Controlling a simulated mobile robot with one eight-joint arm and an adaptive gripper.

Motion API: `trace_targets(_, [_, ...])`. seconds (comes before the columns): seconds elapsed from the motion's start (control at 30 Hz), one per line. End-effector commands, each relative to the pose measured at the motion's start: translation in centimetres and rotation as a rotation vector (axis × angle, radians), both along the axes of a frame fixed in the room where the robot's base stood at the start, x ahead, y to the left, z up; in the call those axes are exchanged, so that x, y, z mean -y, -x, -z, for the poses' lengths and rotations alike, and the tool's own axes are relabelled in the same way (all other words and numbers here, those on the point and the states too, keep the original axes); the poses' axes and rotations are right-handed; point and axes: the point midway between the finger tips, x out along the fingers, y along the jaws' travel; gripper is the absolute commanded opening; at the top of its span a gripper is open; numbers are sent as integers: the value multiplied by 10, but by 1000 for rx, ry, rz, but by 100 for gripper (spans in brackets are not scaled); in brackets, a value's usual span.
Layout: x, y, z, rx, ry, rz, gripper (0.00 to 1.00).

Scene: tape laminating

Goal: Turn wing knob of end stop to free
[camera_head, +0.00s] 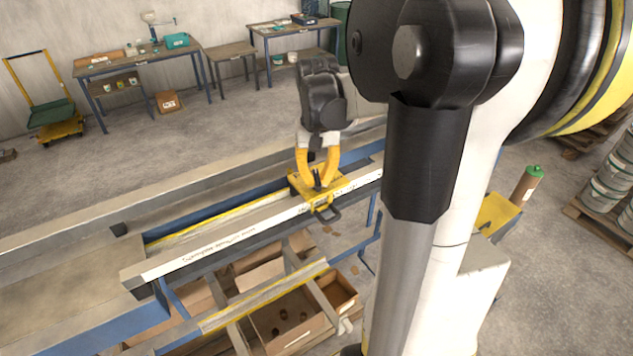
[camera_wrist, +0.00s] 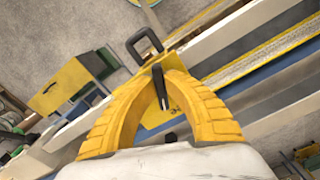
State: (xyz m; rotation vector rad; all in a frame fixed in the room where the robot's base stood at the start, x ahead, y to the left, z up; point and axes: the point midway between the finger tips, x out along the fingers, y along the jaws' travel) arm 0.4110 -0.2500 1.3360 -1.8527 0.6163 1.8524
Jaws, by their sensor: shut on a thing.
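The end stop (camera_head: 334,185) is a yellow block with a dark loop handle (camera_head: 328,214), seated on the long rail of the bench in the head view. In the wrist view its yellow body (camera_wrist: 175,107) and square black handle (camera_wrist: 143,45) show past my fingers. The black wing knob (camera_wrist: 160,86) stands upright on the end stop. My gripper (camera_head: 318,178) is above the end stop, with its yellow fingers pointing down and closed around the knob. In the wrist view the fingertips (camera_wrist: 161,70) meet at the knob and partly hide it.
The white printed rail (camera_head: 225,237) runs along the bench's front edge. Below are open cardboard boxes (camera_head: 285,325) on a lower shelf. A green-topped cylinder (camera_head: 527,185) stands at right.

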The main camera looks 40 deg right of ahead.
Motion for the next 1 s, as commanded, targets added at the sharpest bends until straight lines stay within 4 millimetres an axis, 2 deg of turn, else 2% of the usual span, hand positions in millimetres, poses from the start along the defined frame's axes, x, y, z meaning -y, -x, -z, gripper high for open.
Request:
trace_targets(0.2, [1,1,1,-1,-1,-180,0])
trace_targets(0.5, [2,1,1,-1,-1,-350,0])
trace_targets(1.0, [3,2,0,-1,-1,-423,0])
